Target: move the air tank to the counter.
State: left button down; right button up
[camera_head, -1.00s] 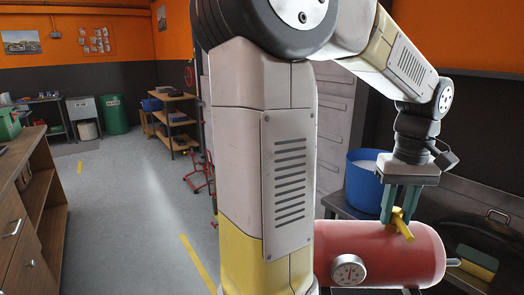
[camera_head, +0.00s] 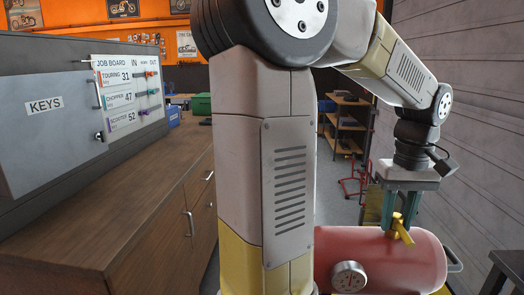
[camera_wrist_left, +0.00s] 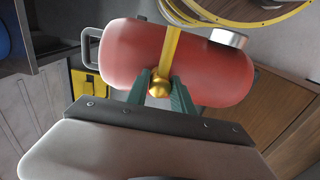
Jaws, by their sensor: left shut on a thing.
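The red air tank (camera_head: 380,258) hangs at the lower right of the head view, with a round gauge (camera_head: 348,277) on its side and a yellow handle (camera_head: 403,232) on top. My left gripper (camera_head: 400,222) is shut on that handle. The left wrist view also shows the tank (camera_wrist_left: 200,70), with the yellow strap and brass knob between the green fingers (camera_wrist_left: 160,90). The counter (camera_head: 110,220) is the wooden-topped cabinet at the left of the head view, apart from the tank. My arm hides the middle of the scene. My right gripper does not show.
A grey job board with a keys cabinet (camera_head: 45,125) stands along the counter's back. A green box (camera_head: 201,104) is further off. Shelves (camera_head: 345,125) and a red stand (camera_head: 355,180) are behind my arm. A grey slatted wall (camera_head: 465,100) is at right.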

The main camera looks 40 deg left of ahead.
aim_at(167, 158)
jog(key=u, duration=1.35)
jog(key=i+u, duration=0.2)
jog(key=u, duration=0.95)
jog(key=i+l, duration=1.2)
jog(key=l, duration=0.2)
jog(key=i+l, duration=0.6)
jog(key=l, duration=0.15)
jog(key=i, duration=0.9)
